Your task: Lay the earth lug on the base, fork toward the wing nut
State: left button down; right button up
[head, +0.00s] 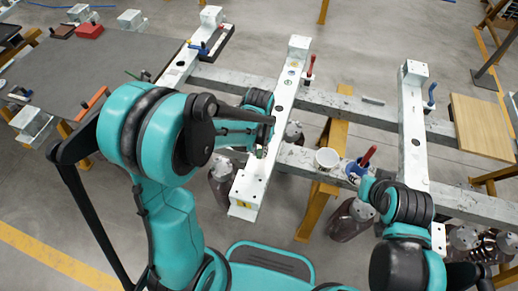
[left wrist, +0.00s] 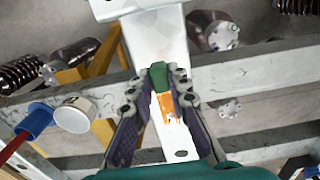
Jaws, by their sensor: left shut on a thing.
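In the left wrist view my left gripper (left wrist: 160,78) is shut on a small dark green piece (left wrist: 157,74), which appears to be part of the earth lug. An orange, copper-like patch (left wrist: 166,104) shows just below it, over the white bar; I cannot tell if it belongs to the lug. The white bar (left wrist: 172,135), likely the base, lies beneath the gripper. In the head view this bar (head: 272,137) runs from front to back, and my left wrist hides part of it. The fork's direction and the wing nut cannot be made out. My right gripper's fingers are not clear in the head view.
A white cup (head: 327,158) and a blue cup (head: 357,169) with a red-handled tool stand on the grey front rail, right of the bar. A second white bar (head: 413,130) is further right. A red-handled clamp (head: 310,67) stands at the back.

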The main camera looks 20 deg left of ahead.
aim_at(260, 165)
pick_arm(q)
jog(key=shift+f+b, duration=2.15)
jog(key=shift+f, duration=0.8)
jog(key=shift+f, duration=0.2)
jog(key=c, duration=1.4)
grip_release()
jog(key=shift+o, duration=0.2)
